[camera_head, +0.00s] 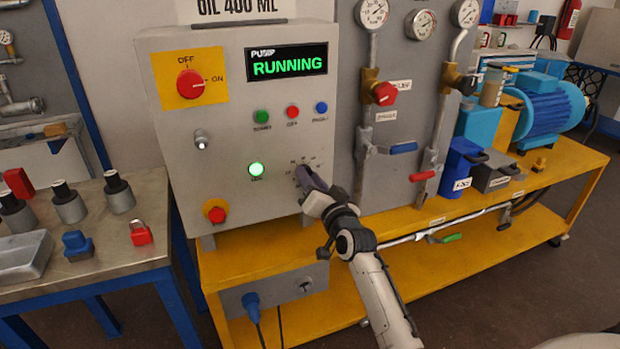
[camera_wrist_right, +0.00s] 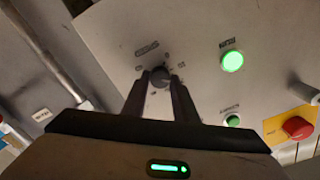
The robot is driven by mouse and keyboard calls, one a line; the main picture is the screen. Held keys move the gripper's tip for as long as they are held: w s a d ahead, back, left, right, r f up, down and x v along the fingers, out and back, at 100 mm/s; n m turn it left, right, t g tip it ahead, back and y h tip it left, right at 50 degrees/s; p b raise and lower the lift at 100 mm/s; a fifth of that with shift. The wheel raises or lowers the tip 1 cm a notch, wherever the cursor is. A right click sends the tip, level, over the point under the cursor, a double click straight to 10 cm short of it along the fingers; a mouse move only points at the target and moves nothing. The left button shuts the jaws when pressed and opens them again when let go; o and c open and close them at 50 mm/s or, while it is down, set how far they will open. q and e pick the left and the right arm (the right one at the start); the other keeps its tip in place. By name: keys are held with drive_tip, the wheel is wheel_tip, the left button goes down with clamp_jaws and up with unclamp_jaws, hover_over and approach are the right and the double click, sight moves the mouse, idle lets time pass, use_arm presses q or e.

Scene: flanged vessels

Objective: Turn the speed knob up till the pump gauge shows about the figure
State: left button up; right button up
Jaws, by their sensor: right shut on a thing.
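The speed knob (camera_wrist_right: 160,76) is a small dark round knob on the grey control panel, with a ring of small marks around it in the right wrist view. My right gripper (camera_wrist_right: 160,88) is shut on it, one dark finger on each side. In the head view my right gripper (camera_head: 308,184) reaches the panel's lower right and hides the knob. Round gauges (camera_head: 372,12) show at the top; which is the pump gauge and what they read I cannot tell. The pump display (camera_head: 288,64) reads RUNNING in green. My left gripper is not in view.
The panel carries a red OFF/ON switch (camera_head: 190,84), a lit green lamp (camera_head: 256,169) and a red button (camera_head: 215,211) on yellow. Valves with red (camera_head: 385,93) and blue (camera_head: 403,147) handles stand to the right. A metal table (camera_head: 120,240) with vessels is at left.

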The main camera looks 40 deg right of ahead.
drive_tip(key=o, duration=1.1)
drive_tip(key=shift+c, duration=0.2)
drive_tip(key=v, duration=1)
drive_tip(key=shift+s, duration=0.15)
drive_tip(key=shift+a, duration=0.15)
drive_tip(key=s+a+f+n+g+y, duration=0.2)
drive_tip(key=s+a+f+n+g, duration=0.1)
drive_tip(key=s+a+f, duration=0.4)
drive_tip(key=s+a+f+n+g+y, duration=0.2)
drive_tip(key=s+a+f+n+g, duration=0.1)
drive_tip(key=s+a+f, duration=0.4)
drive_tip(key=s+a+f+n+g+y, duration=0.2)
drive_tip(key=s+a+f+n, duration=0.3)
drive_tip(key=s+f, duration=0.6)
wheel_tip(320, 180, down, 5)
drive_tip(key=shift+s+a+f+n+g, duration=0.1)
drive_tip(key=shift+s+a+n+g, duration=0.25)
drive_tip(key=shift+a+g, duration=0.45)
